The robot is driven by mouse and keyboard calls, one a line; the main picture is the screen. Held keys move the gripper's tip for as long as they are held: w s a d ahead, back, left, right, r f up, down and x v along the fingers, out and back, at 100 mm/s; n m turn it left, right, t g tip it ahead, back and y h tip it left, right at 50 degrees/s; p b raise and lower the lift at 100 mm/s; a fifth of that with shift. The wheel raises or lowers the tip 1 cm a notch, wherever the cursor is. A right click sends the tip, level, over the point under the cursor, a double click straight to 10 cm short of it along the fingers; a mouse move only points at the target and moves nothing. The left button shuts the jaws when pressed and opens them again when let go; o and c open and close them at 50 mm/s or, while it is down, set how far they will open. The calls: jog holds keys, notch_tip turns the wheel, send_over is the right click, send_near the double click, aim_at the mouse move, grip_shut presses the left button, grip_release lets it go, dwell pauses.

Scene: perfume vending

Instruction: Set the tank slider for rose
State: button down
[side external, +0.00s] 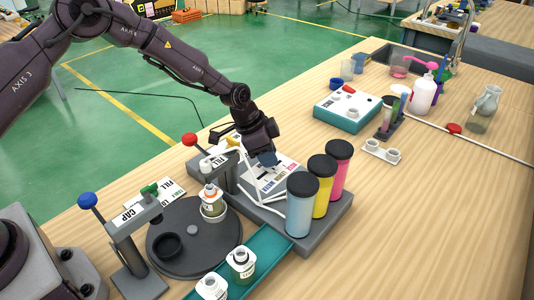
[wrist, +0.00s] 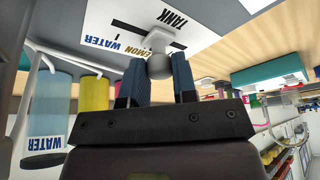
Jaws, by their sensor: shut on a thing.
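My gripper (wrist: 158,68) has blue fingers shut on the pale slider knob (wrist: 159,42) of the tank panel. The panel (wrist: 205,20) is white, with the word TANK, a black slot and the labels WATER and LEMON. The knob stands past LEMON, away from WATER; a short piece of slot shows beyond it. In the side view my gripper (side external: 265,158) is down at the panel behind three tanks: blue (side external: 301,208), yellow (side external: 322,190) and pink (side external: 340,172).
A dark turntable (side external: 175,255) at left carries a white bottle (side external: 212,203). A fill lever with a red knob (side external: 190,140) stands close beside my gripper. A cap press with a blue knob (side external: 88,201) and a teal chute with bottles (side external: 240,262) are in front.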

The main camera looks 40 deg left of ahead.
aim_at(285, 161)
jog(key=shift+w, duration=1.85)
jog(key=c, duration=0.9)
grip_release()
jog(key=shift+r, duration=0.1)
jog(key=v, duration=1.3)
